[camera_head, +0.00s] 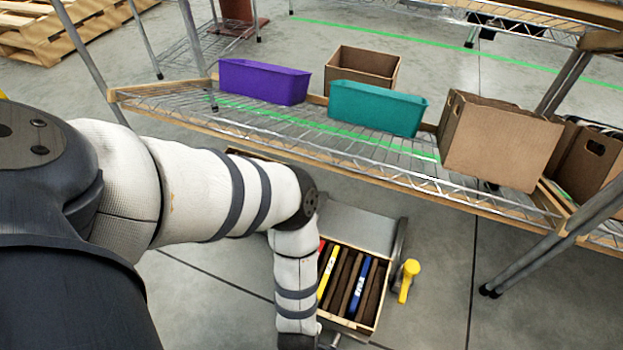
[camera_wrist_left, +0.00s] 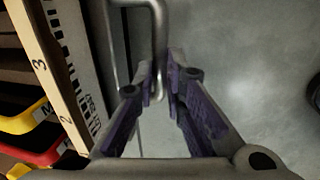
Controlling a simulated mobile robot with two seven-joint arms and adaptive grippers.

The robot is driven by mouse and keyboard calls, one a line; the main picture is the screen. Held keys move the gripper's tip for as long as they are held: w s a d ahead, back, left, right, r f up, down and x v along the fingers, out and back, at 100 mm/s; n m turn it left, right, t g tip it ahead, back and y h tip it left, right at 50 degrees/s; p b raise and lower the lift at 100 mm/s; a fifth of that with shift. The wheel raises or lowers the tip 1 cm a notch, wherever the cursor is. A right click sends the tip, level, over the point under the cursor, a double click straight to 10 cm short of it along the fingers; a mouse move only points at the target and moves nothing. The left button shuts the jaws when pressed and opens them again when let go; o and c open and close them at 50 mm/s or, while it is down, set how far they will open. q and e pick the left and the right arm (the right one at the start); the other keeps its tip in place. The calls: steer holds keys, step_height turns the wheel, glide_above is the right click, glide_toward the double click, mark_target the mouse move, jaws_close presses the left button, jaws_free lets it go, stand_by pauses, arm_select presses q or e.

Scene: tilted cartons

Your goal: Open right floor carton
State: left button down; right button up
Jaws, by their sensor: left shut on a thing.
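The floor carton (camera_head: 372,327) is an open wooden box holding upright dark dividers and red, yellow and blue pieces. It sits below the shelf, in front of a grey panel (camera_head: 365,229). In the left wrist view its numbered wooden edge (camera_wrist_left: 52,78) runs down the left side. A bent metal handle (camera_wrist_left: 158,22) stands beside it. My left gripper (camera_wrist_left: 162,82) is shut on the handle, which passes between its fingertips. In the head view my left arm reaches down over the carton's left side, and the gripper is mostly hidden. My right gripper is not in view.
A wire shelf (camera_head: 400,160) holds a purple bin (camera_head: 263,81), a teal bin (camera_head: 376,108) and brown cartons (camera_head: 499,143). A yellow handle-like piece (camera_head: 407,280) is right of the floor carton. Shelf posts (camera_head: 550,240) stand at the right. Bare floor lies between.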

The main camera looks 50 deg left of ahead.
arm_select(q)
steer(key=shift+s+d, duration=0.1)
steer(key=shift+s, duration=0.1)
steer(key=c, duration=1.7)
jaws_free()
steer(key=shift+o, duration=0.2)
step_height(320, 180, up, 12)
steer(key=s+d, duration=0.1)
steer(key=s, duration=0.1)
steer(key=shift+d+f, duration=0.1)
